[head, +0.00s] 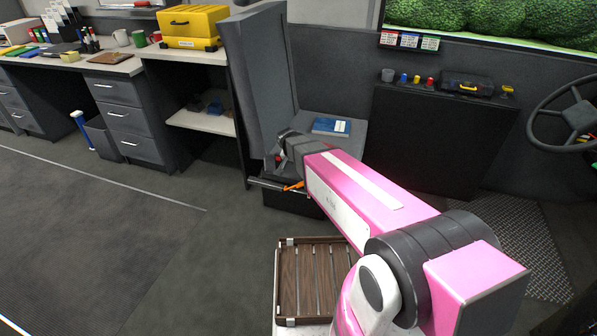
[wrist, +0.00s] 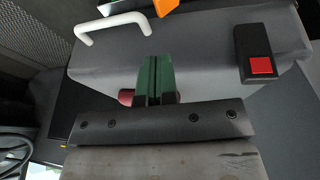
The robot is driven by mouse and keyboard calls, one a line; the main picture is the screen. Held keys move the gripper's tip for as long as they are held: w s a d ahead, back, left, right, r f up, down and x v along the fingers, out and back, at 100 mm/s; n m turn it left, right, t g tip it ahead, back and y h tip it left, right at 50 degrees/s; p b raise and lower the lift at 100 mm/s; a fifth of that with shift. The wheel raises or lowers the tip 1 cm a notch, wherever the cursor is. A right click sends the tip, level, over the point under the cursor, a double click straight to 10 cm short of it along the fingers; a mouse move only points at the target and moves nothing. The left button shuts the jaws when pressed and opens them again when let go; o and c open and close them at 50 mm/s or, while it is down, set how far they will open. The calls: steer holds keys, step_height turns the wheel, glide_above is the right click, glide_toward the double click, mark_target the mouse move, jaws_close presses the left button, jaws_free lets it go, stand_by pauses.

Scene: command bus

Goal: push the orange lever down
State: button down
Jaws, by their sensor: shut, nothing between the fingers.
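The orange lever (head: 293,186) juts from the side of the grey seat (head: 262,70), low near its base, in the head view. In the wrist view an orange piece (wrist: 168,6), apparently the same lever, is cut off by the top edge. My gripper (wrist: 156,60) has its green fingers together with nothing between them. Its tips point toward the orange piece, with a visible gap. In the head view my wrist is beside the seat just above the lever, and the fingertips are hard to make out.
The wrist view shows a white handle (wrist: 112,26) left of my fingers and a black block with a red button (wrist: 261,65) on the right. A blue book (head: 331,127) lies on the seat. A slatted wooden tray (head: 287,283) is near my base. Open floor (head: 200,250) lies left.

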steer(key=shift+s+r, duration=0.1)
steer(key=shift+r, duration=0.3)
steer(key=shift+a, duration=0.15)
